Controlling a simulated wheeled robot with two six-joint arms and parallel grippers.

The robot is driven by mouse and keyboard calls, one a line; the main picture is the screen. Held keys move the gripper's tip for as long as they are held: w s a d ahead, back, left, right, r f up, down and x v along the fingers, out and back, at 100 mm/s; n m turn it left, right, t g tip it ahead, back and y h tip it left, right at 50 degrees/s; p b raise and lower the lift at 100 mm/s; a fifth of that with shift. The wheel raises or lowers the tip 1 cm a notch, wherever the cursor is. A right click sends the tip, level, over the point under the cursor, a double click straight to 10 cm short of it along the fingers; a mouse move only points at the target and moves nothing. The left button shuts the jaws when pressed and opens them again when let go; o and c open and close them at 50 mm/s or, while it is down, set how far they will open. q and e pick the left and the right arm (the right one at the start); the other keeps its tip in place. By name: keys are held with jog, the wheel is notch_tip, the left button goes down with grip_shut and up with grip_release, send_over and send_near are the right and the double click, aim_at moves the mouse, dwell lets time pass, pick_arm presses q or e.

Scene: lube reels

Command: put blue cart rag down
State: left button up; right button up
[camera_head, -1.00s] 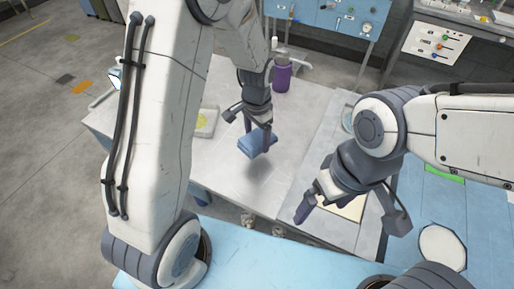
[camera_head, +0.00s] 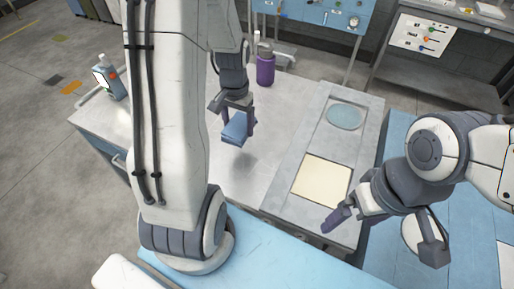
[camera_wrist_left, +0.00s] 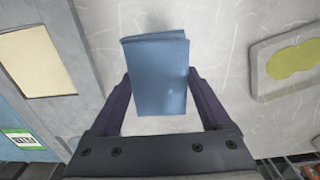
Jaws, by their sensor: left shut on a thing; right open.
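The blue folded rag (camera_head: 235,129) is held between the fingers of my left gripper (camera_head: 237,122), a little above the metal cart top (camera_head: 262,185), with a soft shadow beneath it. In the left wrist view the rag (camera_wrist_left: 158,75) sits between the two dark fingers, over the grey scratched surface. My right gripper (camera_head: 385,236) is open and empty, over the right side near the cream pad (camera_head: 321,180).
A purple bottle (camera_head: 265,70) stands at the back of the cart. A blue-and-white bottle (camera_head: 110,84) stands at its left edge. A round blue-grey disc (camera_head: 345,116) lies at the right. The cart's middle is mostly clear.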

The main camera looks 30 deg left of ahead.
aim_at(239, 125)
pick_arm(q)
notch_tip(239, 125, down, 9)
jog(key=shift+w+r+p, duration=0.1)
jog(key=shift+p, duration=0.25)
jog(key=shift+f, duration=0.2)
jog(key=o, duration=1.3)
notch_tip(239, 125, up, 12)
jog(key=shift+f+b, duration=0.2)
jog(key=shift+b, duration=0.35)
jog(key=shift+r, duration=0.4)
